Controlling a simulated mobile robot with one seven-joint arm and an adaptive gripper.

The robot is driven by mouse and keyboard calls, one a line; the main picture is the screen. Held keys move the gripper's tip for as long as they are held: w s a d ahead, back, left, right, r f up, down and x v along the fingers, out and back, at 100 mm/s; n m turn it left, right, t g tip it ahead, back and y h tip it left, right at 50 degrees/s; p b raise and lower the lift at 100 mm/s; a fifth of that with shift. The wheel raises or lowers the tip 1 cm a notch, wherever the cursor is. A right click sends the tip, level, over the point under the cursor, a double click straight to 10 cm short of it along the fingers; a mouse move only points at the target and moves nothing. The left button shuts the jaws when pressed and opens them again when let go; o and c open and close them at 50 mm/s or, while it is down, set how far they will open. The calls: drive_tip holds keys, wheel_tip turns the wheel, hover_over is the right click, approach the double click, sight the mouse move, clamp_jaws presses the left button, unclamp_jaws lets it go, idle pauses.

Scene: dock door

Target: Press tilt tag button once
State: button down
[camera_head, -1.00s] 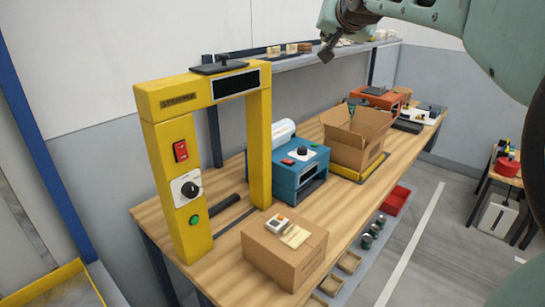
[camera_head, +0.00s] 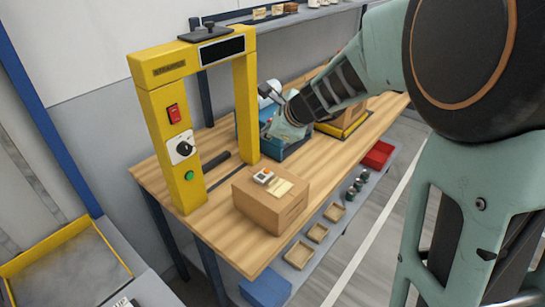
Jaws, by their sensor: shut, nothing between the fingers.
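The tilt tag (camera_head: 264,176), a small white device with an orange button, lies on top of a closed cardboard box (camera_head: 262,210) beside a pale paper label (camera_head: 283,188). The button shows uncovered.
A yellow frame (camera_head: 179,140) with a red switch, a dark knob and a green button stands left of the box. My arm hides much of the blue machine (camera_head: 243,135) and the open carton. The wooden bench (camera_head: 225,250) is bare in front of the box.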

sight(267, 172)
drive_tip(key=shift+s+a+f+m, duration=0.1)
drive_tip(key=shift+s+f+m, duration=0.2)
drive_tip(key=shift+f, duration=0.1)
wheel_tip(267, 172, down, 9)
drive_tip(key=b, duration=0.8)
drive_tip(key=shift+r, duration=0.2)
drive_tip(key=shift+f+b, duration=0.1)
drive_tip(key=shift+b, duration=0.25)
idle(0.8)
drive_tip(key=shift+f+b, duration=0.3)
drive_tip(key=shift+f+b, duration=0.45)
idle(0.5)
drive_tip(key=shift+r, duration=0.1)
drive_tip(key=shift+r+p, duration=0.75)
drive_tip(key=shift+p, duration=0.05)
